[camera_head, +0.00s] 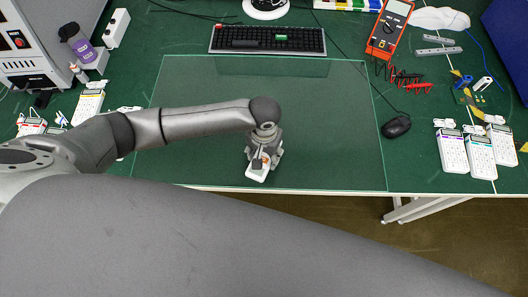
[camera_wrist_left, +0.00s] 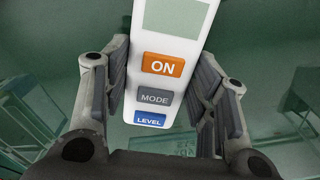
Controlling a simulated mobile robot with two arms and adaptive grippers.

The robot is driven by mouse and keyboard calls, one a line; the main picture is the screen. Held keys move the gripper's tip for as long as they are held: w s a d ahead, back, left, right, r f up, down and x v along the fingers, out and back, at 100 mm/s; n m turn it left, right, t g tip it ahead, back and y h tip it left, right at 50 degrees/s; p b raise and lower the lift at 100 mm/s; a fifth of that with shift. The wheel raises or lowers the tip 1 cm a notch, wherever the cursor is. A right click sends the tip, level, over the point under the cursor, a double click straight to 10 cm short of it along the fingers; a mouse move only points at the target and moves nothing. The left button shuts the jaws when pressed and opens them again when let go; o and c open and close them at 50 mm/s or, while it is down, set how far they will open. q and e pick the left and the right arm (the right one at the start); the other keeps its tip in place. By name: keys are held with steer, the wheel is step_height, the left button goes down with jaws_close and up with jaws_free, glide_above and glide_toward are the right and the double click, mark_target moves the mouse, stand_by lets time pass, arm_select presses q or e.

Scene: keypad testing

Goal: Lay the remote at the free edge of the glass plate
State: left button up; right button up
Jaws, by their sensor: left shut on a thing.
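The remote is white with a grey-green screen and orange ON, grey MODE and blue LEVEL buttons; it fills the middle of the left wrist view (camera_wrist_left: 180,45). In the head view the remote (camera_head: 257,174) shows under my left gripper (camera_head: 262,160), near the front edge of the glass plate (camera_head: 330,140). My left gripper is shut on the remote, with a finger on each side in the wrist view. I cannot tell whether the remote touches the plate. My right gripper is not in view.
A keyboard (camera_head: 268,40) lies behind the plate and a black mouse (camera_head: 396,127) at its right. Several white remotes (camera_head: 480,152) lie further right, and others (camera_head: 88,102) lie at the left. An orange multimeter (camera_head: 389,28) lies at the back right. Most of the plate is bare.

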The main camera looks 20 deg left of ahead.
mark_target(264, 156)
arm_select(q)
steer(key=o, duration=1.2)
step_height(264, 156, up, 12)
